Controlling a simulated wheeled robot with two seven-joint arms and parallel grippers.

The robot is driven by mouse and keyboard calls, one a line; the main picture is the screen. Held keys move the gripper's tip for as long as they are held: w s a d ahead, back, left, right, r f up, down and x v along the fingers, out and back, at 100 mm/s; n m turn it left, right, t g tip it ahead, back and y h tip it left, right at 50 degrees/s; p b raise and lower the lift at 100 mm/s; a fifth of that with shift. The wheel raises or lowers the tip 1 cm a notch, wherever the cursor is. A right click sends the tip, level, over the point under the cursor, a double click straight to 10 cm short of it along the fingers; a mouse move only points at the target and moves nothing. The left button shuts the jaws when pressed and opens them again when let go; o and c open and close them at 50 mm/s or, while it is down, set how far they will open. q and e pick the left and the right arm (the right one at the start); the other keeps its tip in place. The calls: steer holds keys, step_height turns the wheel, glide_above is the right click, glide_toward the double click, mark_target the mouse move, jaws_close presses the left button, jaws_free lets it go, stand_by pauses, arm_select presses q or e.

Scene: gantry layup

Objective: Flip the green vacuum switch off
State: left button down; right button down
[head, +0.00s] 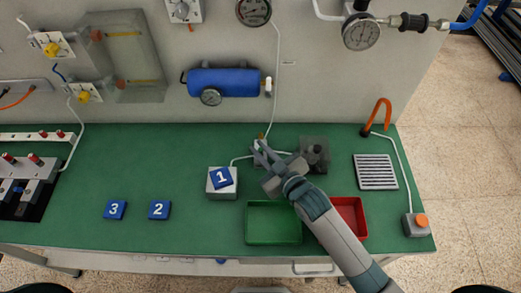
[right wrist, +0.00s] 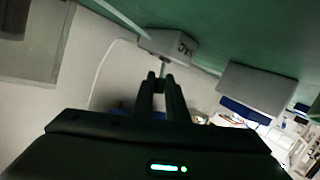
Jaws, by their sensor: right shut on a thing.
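The vacuum switch is a small light-grey box (right wrist: 178,45) with dark lettering, seen upside down in the right wrist view. A thin lever (right wrist: 162,69) sticks out of it, and a greenish tip shows between my fingers. My right gripper (right wrist: 164,82) is shut on this lever. In the head view my right gripper (head: 263,154) reaches in from the lower right to the back of the green bench and hides most of the switch box. My left gripper is not in view.
A white block (head: 222,190) with blue tile 1 (head: 221,177) stands left of my right gripper. A green tray (head: 273,224) and a red tray (head: 351,214) lie near my forearm. A blue tank (head: 224,82) hangs on the back panel.

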mark_target(261, 149)
steer(key=c, duration=1.8)
jaws_free()
steer(key=shift+o, duration=0.2)
steer(key=shift+r, duration=0.5)
step_height(261, 149, up, 3)
steer(key=shift+r+b, duration=0.1)
steer(key=shift+b, duration=0.7)
steer(key=s+d+r+b, duration=0.2)
steer(key=s+d+r, duration=0.4)
steer(key=d, duration=0.4)
steer(key=shift+r+b, duration=0.4)
steer(key=shift+r, duration=0.05)
steer(key=shift+d+f, duration=0.1)
